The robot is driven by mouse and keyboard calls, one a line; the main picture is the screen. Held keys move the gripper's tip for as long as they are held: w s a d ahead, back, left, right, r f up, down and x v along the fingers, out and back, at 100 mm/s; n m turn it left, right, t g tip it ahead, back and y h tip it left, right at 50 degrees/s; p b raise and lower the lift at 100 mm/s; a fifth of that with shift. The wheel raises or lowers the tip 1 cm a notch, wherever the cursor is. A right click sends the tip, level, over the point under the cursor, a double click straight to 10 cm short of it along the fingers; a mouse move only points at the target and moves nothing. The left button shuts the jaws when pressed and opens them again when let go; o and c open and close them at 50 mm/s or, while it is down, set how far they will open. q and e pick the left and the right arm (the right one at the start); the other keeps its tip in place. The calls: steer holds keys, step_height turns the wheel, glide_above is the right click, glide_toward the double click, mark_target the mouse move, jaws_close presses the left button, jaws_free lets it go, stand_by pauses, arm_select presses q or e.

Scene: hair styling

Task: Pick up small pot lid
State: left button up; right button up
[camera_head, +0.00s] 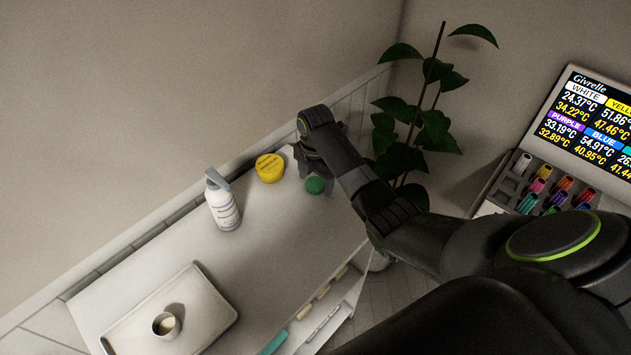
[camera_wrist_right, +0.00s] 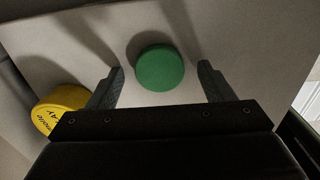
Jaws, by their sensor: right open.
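A small round green lid (camera_head: 315,185) is on the white tabletop near its far right end; whether a pot is under it I cannot tell. In the right wrist view the green lid (camera_wrist_right: 160,68) appears between and slightly beyond my fingertips, with a gap on both sides. My right gripper (camera_head: 312,168) is open and empty, pointing down over the table close by the lid. In the right wrist view both fingers of the right gripper (camera_wrist_right: 161,80) show spread apart. My left gripper is in neither view.
A yellow round pot (camera_head: 270,168) stands just left of the lid; it also shows in the wrist view (camera_wrist_right: 62,106). A white pump bottle (camera_head: 222,202) and a tray (camera_head: 205,313) with a small metal cup (camera_head: 167,325) are further left. A wall runs behind the table (camera_head: 285,240).

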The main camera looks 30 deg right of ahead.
steer(key=shift+f, duration=0.2)
steer(key=c, duration=1)
steer(key=shift+c, duration=0.2)
